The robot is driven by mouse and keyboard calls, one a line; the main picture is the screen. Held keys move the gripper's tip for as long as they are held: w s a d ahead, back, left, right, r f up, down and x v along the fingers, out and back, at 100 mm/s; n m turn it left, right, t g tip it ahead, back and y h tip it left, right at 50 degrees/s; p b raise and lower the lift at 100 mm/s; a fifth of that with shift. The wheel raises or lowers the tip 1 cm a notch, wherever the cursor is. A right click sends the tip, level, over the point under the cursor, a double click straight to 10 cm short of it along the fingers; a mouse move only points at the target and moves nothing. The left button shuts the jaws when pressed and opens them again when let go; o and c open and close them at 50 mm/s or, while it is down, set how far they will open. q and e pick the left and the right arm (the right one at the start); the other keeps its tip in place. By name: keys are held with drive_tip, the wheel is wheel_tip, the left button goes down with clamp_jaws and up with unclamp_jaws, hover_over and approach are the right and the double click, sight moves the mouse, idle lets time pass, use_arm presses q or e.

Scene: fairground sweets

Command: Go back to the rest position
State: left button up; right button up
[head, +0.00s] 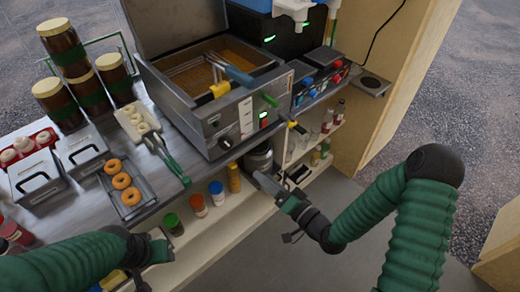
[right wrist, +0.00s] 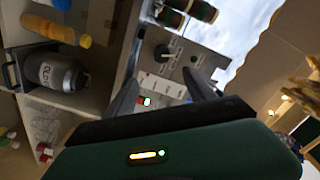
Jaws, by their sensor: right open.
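My right gripper (head: 268,186) is low in front of the counter, close to the shelf opening beneath the fryer. It is open, with nothing between its fingers. In the right wrist view its two fingers (right wrist: 165,85) stand apart in front of the fryer's control panel (right wrist: 165,80). My left gripper (head: 150,258) is at the lower left, below the counter's front edge and near the lower shelf. Its fingers are small and partly hidden by my arm, so its opening is unclear.
The fryer (head: 228,122) with a raised lid stands on the counter. A tray of doughnuts (head: 146,208) and green-handled tongs (head: 172,163) lie left of it. Floor in front is clear.

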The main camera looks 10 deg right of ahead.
drive_tip(key=s+d+f+n+g+h+p, duration=0.2)
drive_tip(key=s+d+f+n+g+h, duration=0.1)
drive_tip(key=d+f+n+g+h, duration=0.3)
drive_tip(key=s+r+g+h, duration=0.1)
drive_tip(key=s+r+g, duration=0.2)
drive_tip(key=s, duration=0.3)
drive_tip(key=s+d+r+g+h, duration=0.1)
drive_tip(key=s+r+g+h, duration=0.1)
drive_tip(key=s, duration=0.5)
drive_tip(key=shift+d+r+m+g+p, duration=0.25)
drive_tip(key=shift+r+m+g+p, duration=0.15)
drive_tip(key=shift+r+g, duration=0.55)
drive_tip(key=shift+s+a, duration=0.1)
drive_tip(key=shift+a, duration=0.05)
